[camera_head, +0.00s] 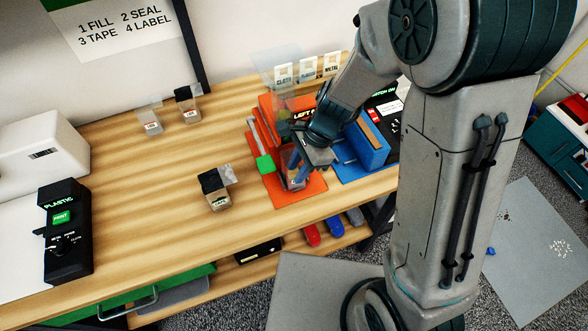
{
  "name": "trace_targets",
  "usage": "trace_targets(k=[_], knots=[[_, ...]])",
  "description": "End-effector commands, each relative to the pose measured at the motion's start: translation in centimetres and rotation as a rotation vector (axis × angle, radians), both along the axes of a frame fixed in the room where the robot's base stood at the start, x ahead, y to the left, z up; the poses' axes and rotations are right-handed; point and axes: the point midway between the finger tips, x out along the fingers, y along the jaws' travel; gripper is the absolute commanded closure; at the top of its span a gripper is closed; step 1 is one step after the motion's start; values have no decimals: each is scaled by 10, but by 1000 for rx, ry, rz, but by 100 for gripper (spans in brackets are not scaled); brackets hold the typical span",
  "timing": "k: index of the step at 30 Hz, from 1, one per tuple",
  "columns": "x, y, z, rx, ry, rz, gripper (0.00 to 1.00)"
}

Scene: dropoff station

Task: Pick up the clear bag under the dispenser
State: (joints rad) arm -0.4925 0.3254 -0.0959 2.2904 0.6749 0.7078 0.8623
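The orange dispenser (272,111), with a label beginning "LEFT", stands toward the back of the bench on an orange base (308,190). A clear bag (292,181) stands upright on this base, in front of the dispenser. My gripper (299,165) is down at the bag, reaching in from the upper right, with its fingers overlapping the bag in the picture. The arm and wrist hide part of the dispenser and the bag's right side. I cannot tell whether the fingers press on the bag.
A blue dispenser (368,142) stands close on the right. A green-ended lever (264,164) is left of the bag. A filled bag with a dark top (215,188) stands farther left; two small bags (188,104) are at the back. A black label printer (64,230) is at far left.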

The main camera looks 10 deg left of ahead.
Motion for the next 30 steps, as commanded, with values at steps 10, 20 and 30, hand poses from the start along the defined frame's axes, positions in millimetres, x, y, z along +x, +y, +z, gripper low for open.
trace_targets(k=[10,20,30], knots=[[0,0,0,0,0,0,100],[0,0,9,1,-2,1,100],[0,-2,43,2,-3,-2,100]])
